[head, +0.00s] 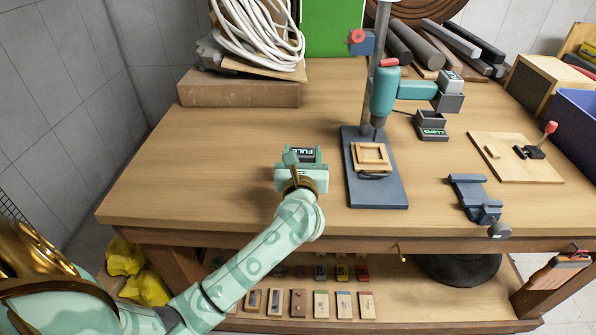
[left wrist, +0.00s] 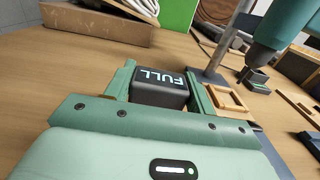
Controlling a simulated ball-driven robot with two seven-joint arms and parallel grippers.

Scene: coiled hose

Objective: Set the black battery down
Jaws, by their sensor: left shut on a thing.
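The black battery (left wrist: 160,92) has the word FULL on its top and sits between the two fingers of my left gripper (left wrist: 160,85). My left gripper (head: 302,160) is shut on it, over the wooden workbench left of the drill stand; the battery also shows in the head view (head: 303,153). I cannot tell whether its underside touches the bench top (head: 200,165). A similar dark block marked EMPTY (head: 432,132) stands on the bench right of the drill stand. My right gripper is not in view.
The drill stand (head: 391,195) with its teal drill (head: 383,92) and a wooden frame (head: 371,157) stands just right of my left gripper. A blue vise (head: 474,195) and a toggle clamp board (head: 520,165) lie further right. The bench to the left is clear, with a coiled hose (head: 255,35) behind.

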